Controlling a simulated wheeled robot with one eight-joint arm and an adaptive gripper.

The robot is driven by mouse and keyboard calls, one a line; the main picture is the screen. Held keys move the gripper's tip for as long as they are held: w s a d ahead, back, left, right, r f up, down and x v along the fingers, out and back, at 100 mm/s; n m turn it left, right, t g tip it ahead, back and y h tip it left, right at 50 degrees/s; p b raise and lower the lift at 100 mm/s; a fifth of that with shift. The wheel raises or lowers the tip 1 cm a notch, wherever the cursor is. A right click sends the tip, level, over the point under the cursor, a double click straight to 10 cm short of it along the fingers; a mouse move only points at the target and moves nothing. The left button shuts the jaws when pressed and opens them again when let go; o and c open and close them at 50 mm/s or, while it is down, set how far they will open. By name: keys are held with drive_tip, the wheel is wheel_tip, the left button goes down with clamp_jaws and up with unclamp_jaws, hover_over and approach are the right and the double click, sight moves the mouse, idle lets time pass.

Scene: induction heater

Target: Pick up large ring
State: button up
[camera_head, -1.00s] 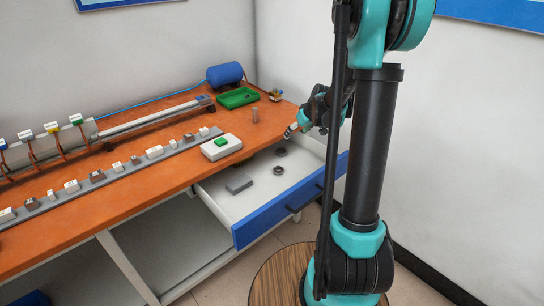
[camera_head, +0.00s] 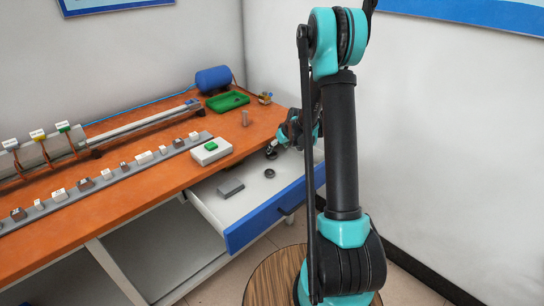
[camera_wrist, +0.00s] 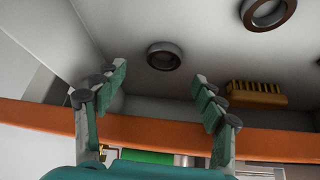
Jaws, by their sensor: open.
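Two dark metal rings lie on the light drawer floor in the wrist view. One ring (camera_wrist: 164,44) is at the upper middle, and the other ring (camera_wrist: 245,14) is at the top right, cut off by the frame edge and looking bigger. In the head view one ring (camera_head: 269,173) shows in the drawer; the other seems hidden behind my gripper (camera_head: 271,152). My gripper is over the back part of the open drawer. In the wrist view its fingers (camera_wrist: 160,82) are spread wide with nothing between them. The first ring appears beyond the gap between the fingertips.
The drawer (camera_head: 238,236) has a blue front and also holds a grey block (camera_head: 230,189). A yellow-brown slotted piece (camera_wrist: 255,95) is near the right finger. The orange tabletop (camera_head: 160,180) holds a white box with a green button (camera_head: 212,152) and a green tray (camera_head: 228,102).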

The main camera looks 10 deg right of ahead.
sight(274, 152)
drive_tip(key=shift+a+x, duration=0.1)
drive_tip(key=shift+x, duration=1.25)
drive_tip(key=shift+a+x, duration=0.15)
drive_tip(key=shift+x, duration=1.15)
drive_tip(key=shift+s, duration=0.2)
drive_tip(key=c, duration=1.3)
drive_tip(key=shift+c, duration=0.2)
